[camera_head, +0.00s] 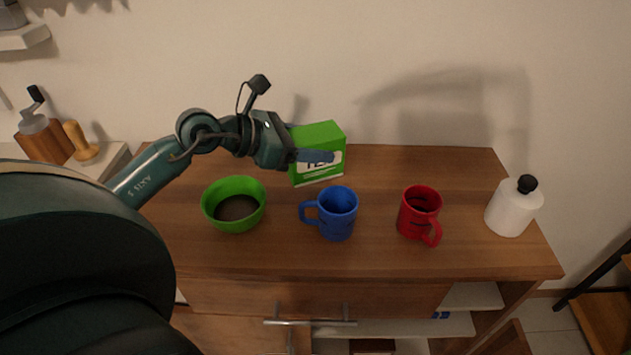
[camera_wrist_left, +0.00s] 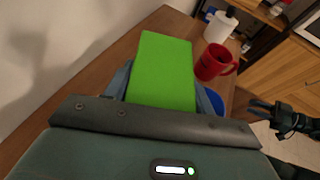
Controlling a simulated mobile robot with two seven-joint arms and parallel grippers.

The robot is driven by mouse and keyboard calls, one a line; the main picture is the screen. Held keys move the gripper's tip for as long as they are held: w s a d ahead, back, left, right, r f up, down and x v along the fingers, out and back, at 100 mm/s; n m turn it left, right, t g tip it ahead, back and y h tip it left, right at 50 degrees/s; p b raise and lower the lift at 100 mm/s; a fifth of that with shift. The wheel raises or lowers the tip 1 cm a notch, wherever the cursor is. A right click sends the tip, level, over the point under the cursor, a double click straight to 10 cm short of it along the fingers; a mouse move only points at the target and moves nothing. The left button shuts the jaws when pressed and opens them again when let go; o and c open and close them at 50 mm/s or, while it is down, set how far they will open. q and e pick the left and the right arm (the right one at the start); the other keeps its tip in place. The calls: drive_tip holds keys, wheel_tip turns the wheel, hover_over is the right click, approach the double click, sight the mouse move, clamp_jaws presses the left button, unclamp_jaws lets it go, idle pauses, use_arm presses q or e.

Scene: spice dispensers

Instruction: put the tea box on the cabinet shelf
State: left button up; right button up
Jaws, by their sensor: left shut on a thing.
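The green tea box (camera_head: 318,134) stands upright near the back edge of the wooden cabinet top, behind the blue mug. My left gripper (camera_head: 316,156) is shut on it, with a finger across its white label. In the left wrist view the box (camera_wrist_left: 163,70) fills the space between the fingers (camera_wrist_left: 160,92). Whether its base touches the top is unclear. White cabinet shelves (camera_head: 465,326) show in the open compartment below the top at right. My right gripper (camera_wrist_left: 268,110) shows small at the right of the left wrist view; its opening is unclear.
A green bowl (camera_head: 234,205), blue mug (camera_head: 338,213), red mug (camera_head: 420,211) and white bottle (camera_head: 512,208) with a black cap stand on the cabinet top (camera_head: 450,170). A drawer handle (camera_head: 310,322) sticks out in front. The back right of the top is clear.

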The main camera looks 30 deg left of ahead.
sight(311, 172)
use_arm(q)
drive_tip(key=shift+f, duration=3.2)
drive_tip(key=shift+f, duration=0.1)
drive_tip(key=o, duration=0.8)
drive_tip(key=shift+f+b, duration=0.15)
drive_tip(key=shift+b, duration=0.15)
drive_tip(key=shift+c, duration=0.2)
drive_tip(key=o, duration=0.5)
